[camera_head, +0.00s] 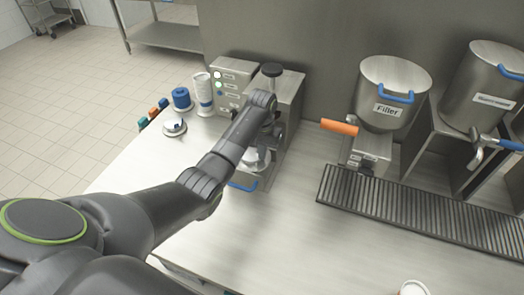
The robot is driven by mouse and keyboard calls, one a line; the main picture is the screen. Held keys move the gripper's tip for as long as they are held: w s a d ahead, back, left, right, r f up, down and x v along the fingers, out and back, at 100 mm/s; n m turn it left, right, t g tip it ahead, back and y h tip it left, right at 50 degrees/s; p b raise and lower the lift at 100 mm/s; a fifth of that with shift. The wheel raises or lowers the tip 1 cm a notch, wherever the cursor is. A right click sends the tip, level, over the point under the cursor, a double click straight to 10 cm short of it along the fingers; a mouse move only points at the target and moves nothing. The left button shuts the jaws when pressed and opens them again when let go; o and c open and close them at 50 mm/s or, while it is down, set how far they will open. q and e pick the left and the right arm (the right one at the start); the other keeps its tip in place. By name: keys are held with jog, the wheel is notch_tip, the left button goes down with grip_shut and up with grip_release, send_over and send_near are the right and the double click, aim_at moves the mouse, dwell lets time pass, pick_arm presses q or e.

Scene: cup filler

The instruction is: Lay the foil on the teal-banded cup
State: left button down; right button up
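My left arm reaches in from the left across the counter to the boxy metal machine (289,92). My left gripper (272,122) is at the machine's front, mostly hidden behind its own wrist; its fingers and anything between them cannot be made out. A pale round item (257,160) sits low in the machine, partly covered by the arm; I cannot tell whether it is a cup or a foil, and no teal band shows on it. A small round silvery stack or holder (174,127) stands on the counter at the left. My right gripper is not in view.
A blue roll (181,98) and a white column with a blue band (203,92) stand left of the machine. Small teal, orange and blue items line the counter's left edge. The filler (393,85) with its orange handle stands right. A white round item (413,288) is at the bottom edge.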

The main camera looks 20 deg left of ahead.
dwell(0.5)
pick_arm(q)
jog(key=shift+f, duration=0.1)
jog(key=c, duration=1.7)
grip_release()
